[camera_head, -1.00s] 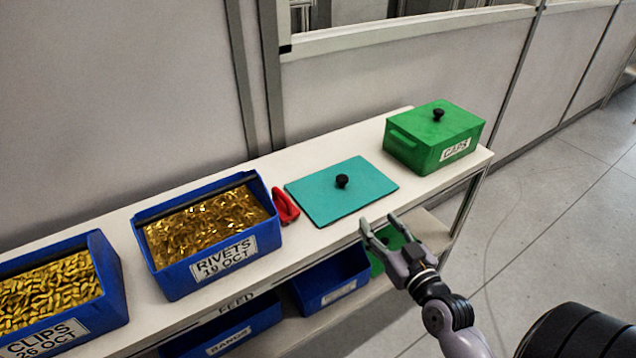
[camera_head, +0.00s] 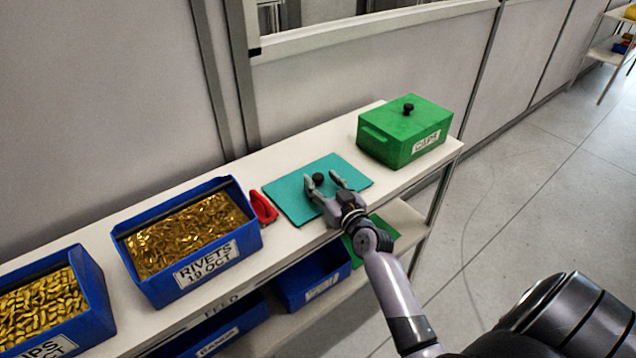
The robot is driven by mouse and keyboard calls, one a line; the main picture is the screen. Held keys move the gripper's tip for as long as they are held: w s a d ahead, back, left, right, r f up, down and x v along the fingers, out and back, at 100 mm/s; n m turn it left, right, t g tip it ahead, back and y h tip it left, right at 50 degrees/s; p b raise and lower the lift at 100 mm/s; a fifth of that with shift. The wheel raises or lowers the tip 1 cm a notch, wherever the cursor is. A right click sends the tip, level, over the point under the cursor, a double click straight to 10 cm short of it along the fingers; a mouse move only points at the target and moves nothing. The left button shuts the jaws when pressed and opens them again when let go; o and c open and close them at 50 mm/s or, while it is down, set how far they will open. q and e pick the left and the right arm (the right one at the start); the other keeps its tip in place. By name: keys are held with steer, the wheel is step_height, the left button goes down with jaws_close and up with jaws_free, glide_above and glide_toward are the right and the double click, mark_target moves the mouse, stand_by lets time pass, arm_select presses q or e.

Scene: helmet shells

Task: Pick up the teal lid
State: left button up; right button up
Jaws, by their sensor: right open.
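The teal lid (camera_head: 288,197) lies flat on the white shelf top, between the blue rivets bin and the green box. Its black knob (camera_head: 318,179) stands up near its middle. My right gripper (camera_head: 322,179) is open over the lid, its two fingers on either side of the knob. I cannot tell whether the fingers touch the knob. The gripper and wrist hide the lid's front right part. My left gripper is not in view.
A red object (camera_head: 263,207) lies against the lid's left side. The blue rivets bin (camera_head: 168,285) and a blue clips bin (camera_head: 97,300) stand to the left. A green box marked CAPS (camera_head: 380,148) stands to the right. More bins (camera_head: 318,284) sit on the lower shelf.

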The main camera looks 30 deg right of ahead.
steer(key=shift+w+d+f, duration=0.15)
steer(key=shift+w, duration=0.75)
steer(key=shift+c, duration=0.3)
jaws_close()
